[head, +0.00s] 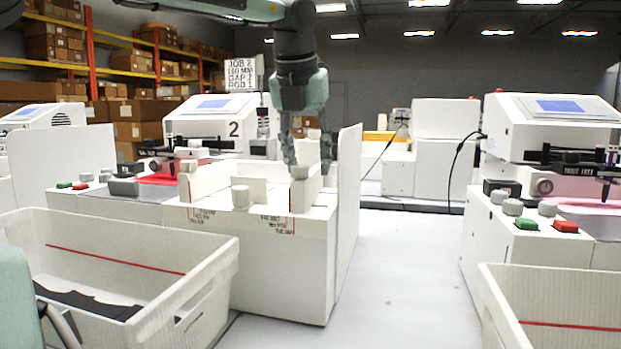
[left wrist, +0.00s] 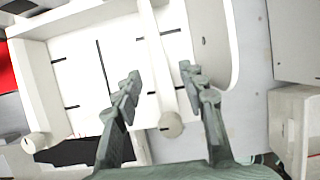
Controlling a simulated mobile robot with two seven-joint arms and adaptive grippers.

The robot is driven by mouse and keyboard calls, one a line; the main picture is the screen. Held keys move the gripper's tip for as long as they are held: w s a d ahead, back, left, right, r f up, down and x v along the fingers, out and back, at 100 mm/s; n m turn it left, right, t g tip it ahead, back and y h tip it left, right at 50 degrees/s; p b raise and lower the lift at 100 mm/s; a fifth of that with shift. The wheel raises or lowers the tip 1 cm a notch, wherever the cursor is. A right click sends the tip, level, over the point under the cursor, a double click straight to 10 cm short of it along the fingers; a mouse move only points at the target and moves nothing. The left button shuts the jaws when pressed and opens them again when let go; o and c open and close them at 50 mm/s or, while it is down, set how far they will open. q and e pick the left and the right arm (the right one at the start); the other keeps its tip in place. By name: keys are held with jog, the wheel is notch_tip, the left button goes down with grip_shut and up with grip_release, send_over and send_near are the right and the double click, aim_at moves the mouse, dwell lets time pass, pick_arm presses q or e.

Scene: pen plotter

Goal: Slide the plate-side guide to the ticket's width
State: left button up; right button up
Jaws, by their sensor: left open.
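The job ticket (head: 240,74) stands above the back of plotter 2; its lines appear to read JOB 2, 180 MM, GAP 2, ROD 1. The plate-side guide (head: 307,191) is a white upright strip with a round knob, at the right of the white feed tray, near the tall side plate (head: 349,180). My left gripper (head: 308,160) points down over this guide, open. In the left wrist view, its fingers (left wrist: 160,80) are on either side of the guide (left wrist: 157,60), with the knob (left wrist: 171,125) nearer the palm. Contact cannot be told. My right gripper is not in view.
The opposite guide (head: 197,184) stands at the tray's left. A knob (head: 240,196) sits at the tray's front. A white bin (head: 215,262) stands front left, another bin (head: 490,300) front right. A second plotter (head: 540,130) is at right. Floor between is clear.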

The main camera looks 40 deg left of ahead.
pick_arm(q)
jog(key=shift+x, duration=2.2)
jog(key=shift+c, duration=0.6)
jog(key=shift+r, duration=0.1)
grip_shut()
